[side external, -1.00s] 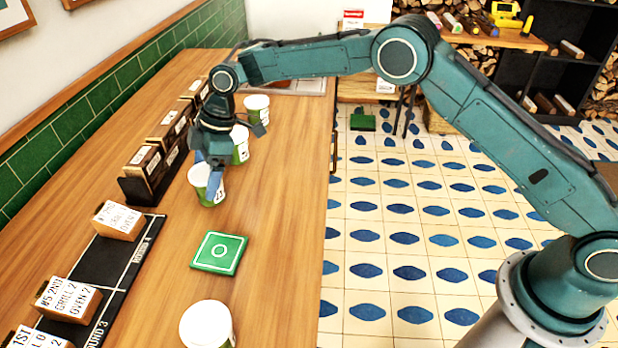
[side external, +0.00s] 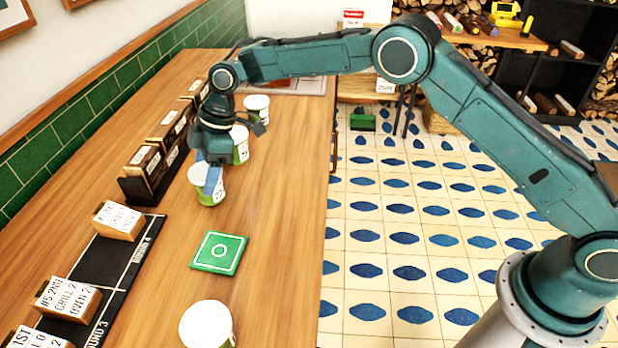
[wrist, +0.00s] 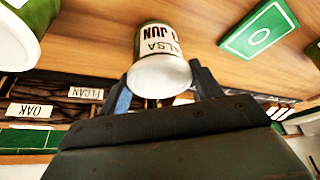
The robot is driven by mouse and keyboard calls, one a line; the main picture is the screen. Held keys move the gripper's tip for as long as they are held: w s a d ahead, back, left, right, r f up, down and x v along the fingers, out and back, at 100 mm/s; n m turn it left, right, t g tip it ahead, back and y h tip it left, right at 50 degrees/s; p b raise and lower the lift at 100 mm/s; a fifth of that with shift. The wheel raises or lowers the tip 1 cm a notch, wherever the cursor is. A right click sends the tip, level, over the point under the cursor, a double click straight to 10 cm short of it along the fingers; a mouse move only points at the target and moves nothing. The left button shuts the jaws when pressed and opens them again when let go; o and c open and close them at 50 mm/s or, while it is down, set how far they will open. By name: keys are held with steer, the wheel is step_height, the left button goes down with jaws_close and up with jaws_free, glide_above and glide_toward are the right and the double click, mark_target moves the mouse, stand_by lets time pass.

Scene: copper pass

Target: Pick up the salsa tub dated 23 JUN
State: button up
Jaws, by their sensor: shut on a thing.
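A white and green tub (side external: 207,196) stands on the wooden counter in the side view, between a green mat and two other tubs. My gripper (side external: 210,180) is at it from above, its blue fingers shut on it. In the wrist view the same tub (wrist: 160,72) sits between my two fingers (wrist: 162,90). Its label reads "SALSA" and "JUN" upside down; the day number is not clear there. The tub looks upright and on or very near the counter.
Two similar tubs (side external: 240,150) (side external: 256,107) stand behind, and another (side external: 208,325) is at the front. The green mat (side external: 219,253) is in front of the held tub. Labelled wooden blocks (side external: 119,219) and dark boxes (side external: 144,165) line the left side.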

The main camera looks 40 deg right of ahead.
mark_target(205, 170)
steer(key=shift+r, duration=4.85)
